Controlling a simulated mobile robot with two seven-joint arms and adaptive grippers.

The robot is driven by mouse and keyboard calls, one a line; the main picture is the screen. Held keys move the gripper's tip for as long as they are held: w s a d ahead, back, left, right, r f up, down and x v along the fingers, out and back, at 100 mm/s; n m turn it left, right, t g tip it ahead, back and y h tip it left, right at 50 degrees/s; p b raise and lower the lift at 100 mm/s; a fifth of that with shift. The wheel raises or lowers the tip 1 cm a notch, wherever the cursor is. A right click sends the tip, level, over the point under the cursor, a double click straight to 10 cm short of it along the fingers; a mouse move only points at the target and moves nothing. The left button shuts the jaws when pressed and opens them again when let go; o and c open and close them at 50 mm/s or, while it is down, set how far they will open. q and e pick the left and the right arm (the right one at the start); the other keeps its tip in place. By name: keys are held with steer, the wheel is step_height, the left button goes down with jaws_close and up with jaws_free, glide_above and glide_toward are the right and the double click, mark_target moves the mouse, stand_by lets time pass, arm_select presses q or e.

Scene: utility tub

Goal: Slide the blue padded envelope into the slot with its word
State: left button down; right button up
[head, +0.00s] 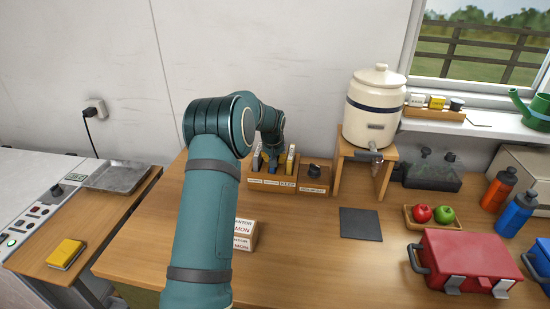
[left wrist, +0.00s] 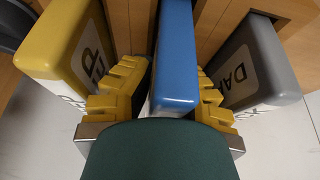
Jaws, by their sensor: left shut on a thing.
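The blue padded envelope (left wrist: 175,55) stands on edge in the left wrist view, between the yellow fingers of my left gripper (left wrist: 170,88), which is shut on it. A yellow padded envelope (left wrist: 60,40) with a partly visible word is to its left, and a grey one (left wrist: 252,62) reading "DAR…" is to its right. In the head view my left gripper (head: 271,155) is at the wooden slotted holder (head: 272,184), whose front carries word labels, one seeming to read "KEEP". My arm hides much of the holder, and I cannot tell how deep the blue envelope sits.
A small labelled wooden box (head: 314,178) stands right of the holder, then a cream dispenser (head: 375,108) on a wooden stand. A carton (head: 244,235) stands beside my forearm. A dark mat (head: 360,224), apple tray (head: 428,224) and red case (head: 465,260) occupy the right side.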

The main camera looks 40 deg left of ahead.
arm_select(q)
steer(key=shift+r+p, duration=1.05)
steer(key=shift+r, duration=0.6)
steer(key=shift+f+b, duration=1.15)
steer(key=shift+f, duration=0.7)
steer(key=shift+r, duration=0.1)
stand_by(0.3)
steer(key=shift+r+p, duration=1.2)
steer(key=shift+r, duration=0.6)
steer(key=shift+r+p, duration=0.3)
steer(key=shift+r, duration=0.15)
steer(key=shift+f+b, duration=0.85)
steer(key=shift+f, duration=0.65)
stand_by(0.4)
